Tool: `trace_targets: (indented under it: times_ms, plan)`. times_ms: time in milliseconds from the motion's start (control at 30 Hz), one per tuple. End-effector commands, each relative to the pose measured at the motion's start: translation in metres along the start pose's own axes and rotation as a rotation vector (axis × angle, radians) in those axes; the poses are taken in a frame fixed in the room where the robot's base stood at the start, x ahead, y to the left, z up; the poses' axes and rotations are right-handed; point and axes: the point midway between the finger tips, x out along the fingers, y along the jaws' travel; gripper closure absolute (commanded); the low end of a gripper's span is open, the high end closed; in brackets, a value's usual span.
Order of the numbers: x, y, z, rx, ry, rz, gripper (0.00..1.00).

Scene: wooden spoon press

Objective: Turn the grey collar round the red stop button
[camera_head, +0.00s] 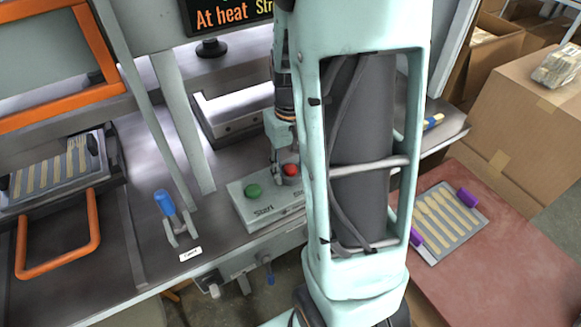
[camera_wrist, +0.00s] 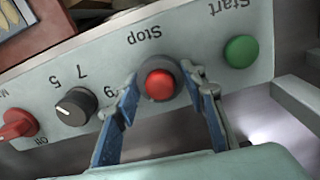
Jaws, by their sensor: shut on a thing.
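The red stop button (camera_wrist: 160,85) sits on the pale green control panel (camera_wrist: 100,55), below the upside-down word "Stop" in the wrist view. The grey collar (camera_wrist: 173,66) rings it. My gripper (camera_wrist: 160,88) has its two blue-padded fingers on either side of the collar, shut on it. In the head view the red button (camera_head: 291,170) shows at the right of the panel (camera_head: 245,211), with my gripper (camera_head: 284,168) reaching down to it. My arm hides the panel's right end there.
The green start button (camera_wrist: 241,51) is beside the stop button. A black knob (camera_wrist: 76,106) and a red knob (camera_wrist: 17,124) sit on the panel's other side. A blue-handled lever (camera_head: 167,205) stands left of the panel. A tray of wooden spoons (camera_head: 462,217) lies at right.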

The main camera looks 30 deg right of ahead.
Motion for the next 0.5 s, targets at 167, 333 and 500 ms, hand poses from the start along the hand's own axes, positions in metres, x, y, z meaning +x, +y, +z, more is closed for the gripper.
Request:
trace_targets:
  times_ms: [167, 333, 500]
  plan:
    - [-0.0007, 0.0002, -0.0006, 0.057, 0.002, 0.001, 0.86]
    - [-0.0006, 0.0003, -0.0008, 0.081, 0.002, 0.001, 0.86]
    - [-0.0005, 0.0003, -0.0009, 0.086, 0.003, 0.001, 0.86]
